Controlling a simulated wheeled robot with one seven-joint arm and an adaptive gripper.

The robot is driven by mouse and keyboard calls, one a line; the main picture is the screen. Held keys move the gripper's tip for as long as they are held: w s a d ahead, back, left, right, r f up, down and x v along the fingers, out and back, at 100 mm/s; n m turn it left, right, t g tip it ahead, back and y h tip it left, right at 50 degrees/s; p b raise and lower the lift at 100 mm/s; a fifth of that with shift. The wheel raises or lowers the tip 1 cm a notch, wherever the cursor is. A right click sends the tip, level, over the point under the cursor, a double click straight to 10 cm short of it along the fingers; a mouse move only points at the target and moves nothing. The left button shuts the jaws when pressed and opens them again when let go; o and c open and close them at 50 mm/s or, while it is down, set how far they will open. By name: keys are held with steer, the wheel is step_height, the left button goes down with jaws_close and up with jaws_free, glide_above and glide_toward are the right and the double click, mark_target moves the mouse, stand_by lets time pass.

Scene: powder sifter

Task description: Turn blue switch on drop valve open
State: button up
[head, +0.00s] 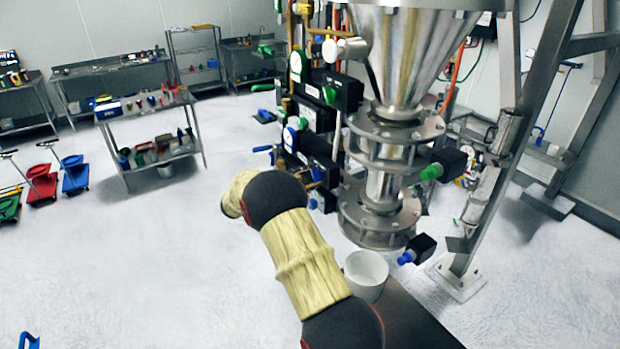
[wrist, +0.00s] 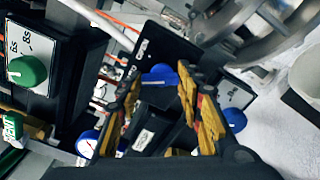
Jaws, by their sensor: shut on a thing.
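In the wrist view, my gripper (wrist: 160,79) has its two yellow-and-black fingers on either side of a blue switch (wrist: 159,72) on a black box. The gripper is shut on this switch. In the head view my arm reaches toward the black control boxes left of the steel hopper, and the arm hides the gripper. A second blue knob (wrist: 235,119) sits to the right in the wrist view. In the head view a blue knob (head: 406,257) is on a small black box below the lower flange. I cannot read a drop valve label.
The steel hopper (head: 400,60) and its flanged pipe stand right of the boxes. A white bucket (head: 366,274) is beneath. A green knob (wrist: 27,71) is at left in the wrist view. A steel frame leg (head: 515,140) stands right.

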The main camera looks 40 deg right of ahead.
steer(key=shift+c, duration=1.3)
